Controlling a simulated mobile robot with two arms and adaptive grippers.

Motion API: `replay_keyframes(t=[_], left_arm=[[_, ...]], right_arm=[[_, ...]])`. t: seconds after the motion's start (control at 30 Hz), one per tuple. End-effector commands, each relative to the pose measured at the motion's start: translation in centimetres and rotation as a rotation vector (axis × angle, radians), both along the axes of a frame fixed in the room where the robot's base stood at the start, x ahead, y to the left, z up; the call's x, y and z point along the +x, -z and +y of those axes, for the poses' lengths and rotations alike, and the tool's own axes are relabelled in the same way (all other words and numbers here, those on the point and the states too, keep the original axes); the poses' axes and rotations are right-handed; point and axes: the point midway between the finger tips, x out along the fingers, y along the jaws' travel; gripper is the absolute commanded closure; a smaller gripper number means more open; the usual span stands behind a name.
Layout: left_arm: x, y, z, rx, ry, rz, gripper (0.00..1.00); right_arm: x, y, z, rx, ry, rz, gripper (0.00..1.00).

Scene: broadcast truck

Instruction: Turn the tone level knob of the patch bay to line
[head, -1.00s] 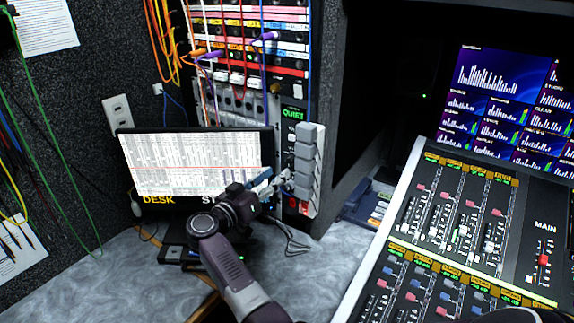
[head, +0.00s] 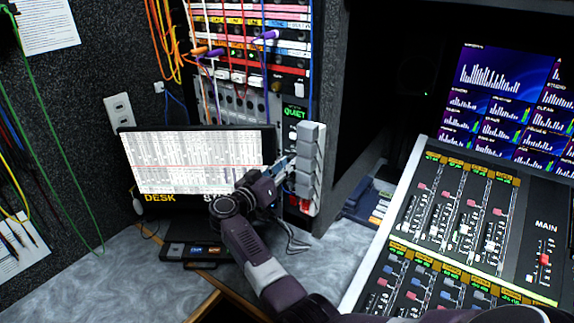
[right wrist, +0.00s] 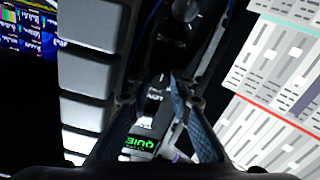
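The patch bay (head: 250,50) stands in the rack at the upper middle of the head view, with coloured cables plugged into it. A small brass-coloured knob (head: 276,87) shows at its lower right. Its lettering is too small to read, so I cannot tell its setting. My right gripper (head: 288,163) is beside the grey-button panel, below the patch bay. In the right wrist view its blue fingertips (right wrist: 168,78) are slightly apart with nothing between them. They are in front of a panel with a dark knob (right wrist: 186,10), seen upside down, marked VOLUME. My left gripper is not in view.
A column of grey buttons (head: 308,160) and a green QUIET display (head: 294,112) are close to my right gripper. A screen (head: 190,160) stands left of it. A mixing console (head: 450,220) fills the right. Cables hang across the patch bay.

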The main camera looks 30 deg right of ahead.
Motion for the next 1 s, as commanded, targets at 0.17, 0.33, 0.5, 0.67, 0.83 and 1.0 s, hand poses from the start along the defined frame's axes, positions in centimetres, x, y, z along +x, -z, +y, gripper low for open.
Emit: replay_keyframes(t=[0.17, 0.33, 0.5, 0.67, 0.83, 1.0], left_arm=[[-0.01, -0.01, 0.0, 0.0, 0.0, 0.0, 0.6], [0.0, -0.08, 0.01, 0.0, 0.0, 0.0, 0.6], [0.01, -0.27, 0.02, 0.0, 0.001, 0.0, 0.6], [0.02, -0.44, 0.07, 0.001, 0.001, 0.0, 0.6], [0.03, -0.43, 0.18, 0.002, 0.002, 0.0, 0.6], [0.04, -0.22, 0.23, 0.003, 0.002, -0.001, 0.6]], right_arm=[[0.01, 0.02, 0.05, 0.0, -0.001, 0.0, 1.0], [0.0, 0.01, 0.07, 0.008, -0.001, -0.018, 1.0], [0.01, 0.05, 0.14, 0.036, -0.001, -0.079, 1.0], [0.05, 0.09, 0.2, 0.081, -0.002, -0.183, 1.0], [0.07, 0.16, 0.23, 0.136, -0.001, -0.318, 1.0], [0.09, 0.22, 0.21, 0.191, -0.001, -0.449, 1.0]])
